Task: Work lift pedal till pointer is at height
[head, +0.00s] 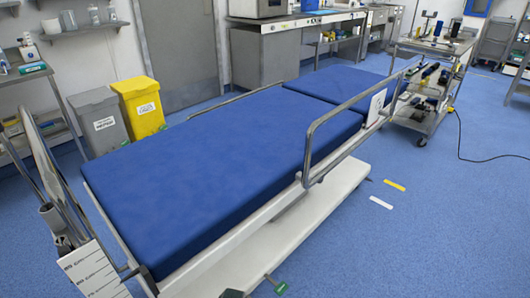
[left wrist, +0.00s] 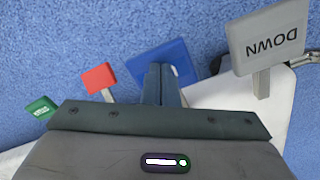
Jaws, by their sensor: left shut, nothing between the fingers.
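In the left wrist view my left gripper (left wrist: 162,84) is shut and empty, its fingertips in front of a blue pedal (left wrist: 181,58). The fingers hide part of that pedal and its label; I cannot tell if they touch it. A grey pedal marked DOWN (left wrist: 264,46) stands to the right, a red pedal (left wrist: 98,78) and a green pedal (left wrist: 40,108) to the left. The green pedal also shows in the head view (head: 281,288). A white height scale (head: 92,272) stands at the lower left; I cannot make out its pointer. My right gripper is not in view.
The operating table (head: 225,150) with its blue mattress and side rails (head: 310,150) fills the middle. Its white base (head: 320,210) is low over the blue floor. Yellow bin (head: 141,106) and grey bin (head: 101,120) stand behind. A loaded trolley (head: 425,120) is at the right.

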